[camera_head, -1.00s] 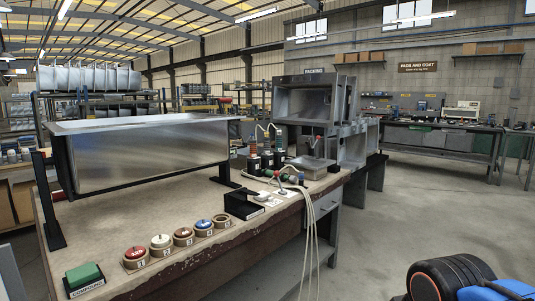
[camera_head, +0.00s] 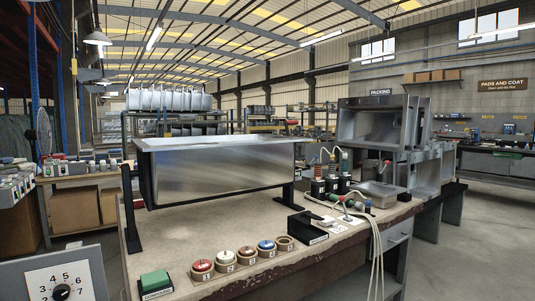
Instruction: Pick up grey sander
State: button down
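My gripper is not in view. A group of small hand tools with cables stands at the right end of the workbench (camera_head: 240,266). Several upright tools in black holders (camera_head: 318,187) have green and red-brown tops. A tool with a dark and red top stands on a grey box (camera_head: 378,195) behind the bench's right end. A green-ended tool (camera_head: 336,197) and a blue-topped one (camera_head: 368,206) are near the front edge, with pale hoses (camera_head: 377,250) hanging down. At this size I cannot tell which of these is the grey sander.
A large metal tank (camera_head: 215,170) on black legs covers the bench's back. Numbered round discs (camera_head: 225,257), a green block (camera_head: 155,282) and a black tray (camera_head: 307,227) line its front. A dial panel (camera_head: 62,285) stands lower left. Floor is clear at right (camera_head: 490,240).

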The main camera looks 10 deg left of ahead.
aim_at(331, 177)
jog(key=i+l+u, duration=0.15)
jog(key=i+l, duration=0.25)
jog(key=i+l+u, duration=0.15)
jog(key=i+l, duration=0.2)
jog(key=l, duration=0.2)
